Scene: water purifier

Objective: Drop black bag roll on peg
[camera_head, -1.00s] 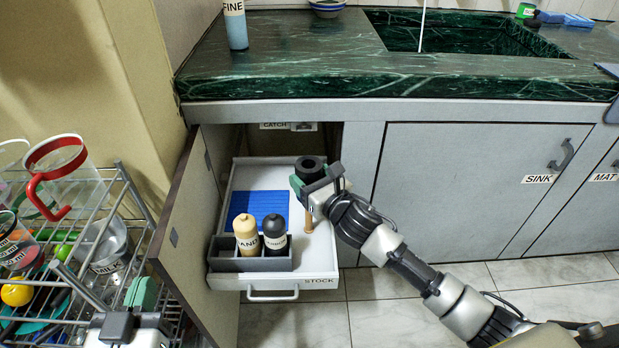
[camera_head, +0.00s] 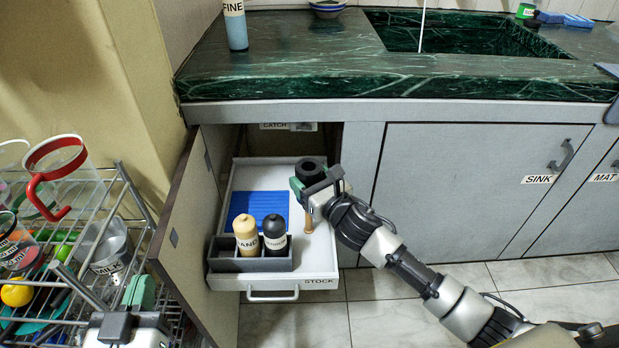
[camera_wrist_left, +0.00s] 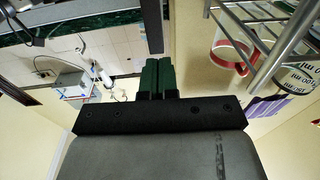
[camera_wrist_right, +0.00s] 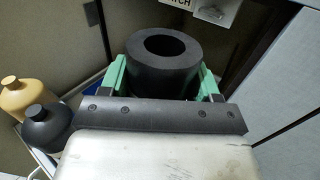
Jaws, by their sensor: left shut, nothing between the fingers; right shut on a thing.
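The black bag roll (camera_head: 311,168) is a thick black ring with a central hole. My right gripper (camera_head: 316,186) is shut on it, above the right side of the open drawer. In the right wrist view the roll (camera_wrist_right: 165,62) sits upright between the green fingers (camera_wrist_right: 160,78), its hole facing up. A brown peg (camera_head: 309,222) stands in the drawer, showing just below the gripper; its upper part is hidden. I cannot tell whether the roll is over it. My left gripper (camera_head: 141,292) is shut and empty by the rack; its fingers (camera_wrist_left: 157,76) meet in the left wrist view.
An open cabinet door (camera_head: 190,225) stands left. A wire rack (camera_head: 150,215) is further left.

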